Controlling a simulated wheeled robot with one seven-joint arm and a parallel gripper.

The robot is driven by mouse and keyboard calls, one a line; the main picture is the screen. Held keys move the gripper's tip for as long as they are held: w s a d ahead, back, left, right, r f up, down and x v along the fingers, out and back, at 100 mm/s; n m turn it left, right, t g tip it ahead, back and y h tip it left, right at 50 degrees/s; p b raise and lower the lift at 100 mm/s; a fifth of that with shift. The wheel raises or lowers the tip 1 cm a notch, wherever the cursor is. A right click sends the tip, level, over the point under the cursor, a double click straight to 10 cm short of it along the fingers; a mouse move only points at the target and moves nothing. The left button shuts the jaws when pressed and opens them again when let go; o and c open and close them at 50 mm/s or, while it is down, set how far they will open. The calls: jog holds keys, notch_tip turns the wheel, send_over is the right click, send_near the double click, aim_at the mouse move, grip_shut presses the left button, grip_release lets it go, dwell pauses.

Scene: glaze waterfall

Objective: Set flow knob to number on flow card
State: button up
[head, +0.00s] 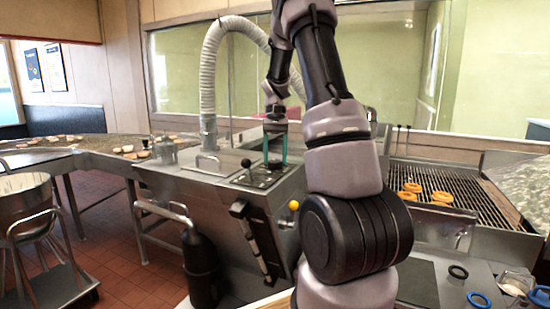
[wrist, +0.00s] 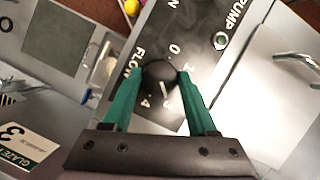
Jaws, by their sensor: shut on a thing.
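The black flow knob (wrist: 160,77) sits on the dark control panel, beside the word FLOW in the wrist view. My gripper (wrist: 161,73) has its two green fingers shut on the knob's sides. A white pointer line on the knob points roughly toward the 3. The dial shows 0, 1, 3 and 4; the 2 is probably hidden behind the right finger. The flow card (wrist: 24,146), a white and green card, shows a large 3 at lower left in the wrist view. In the head view my gripper (head: 275,160) reaches down to the panel; the knob is too small to make out there.
A PUMP label and a metal toggle (wrist: 221,40) are on the panel's right. A black ball-topped lever (head: 246,163) stands left of my gripper. A metal handle (wrist: 297,62) is further right in the wrist view. A grill (head: 455,185) with rings is at right.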

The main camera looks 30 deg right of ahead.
dwell(0.4)
jog(key=o, duration=1.4)
jog(key=shift+c, duration=0.2)
jog(key=shift+r, duration=0.1)
jog(key=v, duration=1)
jog(key=shift+w+r, duration=0.2)
